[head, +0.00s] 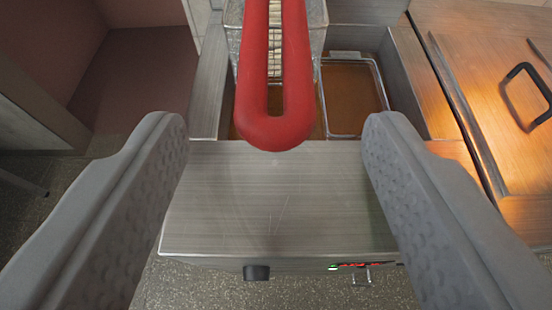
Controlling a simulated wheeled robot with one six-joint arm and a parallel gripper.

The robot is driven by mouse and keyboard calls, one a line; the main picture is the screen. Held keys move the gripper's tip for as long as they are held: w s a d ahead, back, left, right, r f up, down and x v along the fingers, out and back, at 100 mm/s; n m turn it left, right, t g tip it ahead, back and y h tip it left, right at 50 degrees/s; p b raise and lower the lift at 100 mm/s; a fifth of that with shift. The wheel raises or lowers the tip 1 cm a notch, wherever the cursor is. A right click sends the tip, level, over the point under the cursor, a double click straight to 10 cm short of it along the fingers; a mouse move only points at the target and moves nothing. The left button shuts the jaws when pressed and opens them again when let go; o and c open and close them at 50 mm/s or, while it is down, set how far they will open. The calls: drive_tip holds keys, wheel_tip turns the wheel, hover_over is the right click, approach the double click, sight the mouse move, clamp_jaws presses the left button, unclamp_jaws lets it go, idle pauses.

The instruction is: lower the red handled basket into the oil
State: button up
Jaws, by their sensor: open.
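The red handle (274,132) of the basket reaches toward me at the top centre of the head view. The wire basket (316,14) sits behind it and runs out of the top edge. Brown oil (350,92) fills the fryer well; it shows mainly to the right of the handle. The basket's underside is hidden, so I cannot tell how it sits over the oil. My gripper (275,130) is open, with one grey finger on each side of the handle. Neither finger appears to touch the handle.
The fryer's steel front top (275,205) lies between my fingers, with a black knob (256,272) and a green light below. A wire frame (378,75) rims the right part of the well. On the right is a warm-lit steel lid (490,60) with a black handle (530,95).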

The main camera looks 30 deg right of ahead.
drive_tip(key=x, duration=0.6)
drive_tip(key=shift+w+d, duration=0.1)
drive_tip(key=shift+w, duration=0.05)
clamp_jaws()
drive_tip(key=shift+r, duration=2.45)
drive_tip(key=s+a, duration=0.1)
drive_tip(key=s, duration=0.1)
drive_tip(key=s+a, duration=0.1)
drive_tip(key=s, duration=0.1)
drive_tip(key=shift+s+a, duration=0.1)
drive_tip(key=shift+a, duration=0.2)
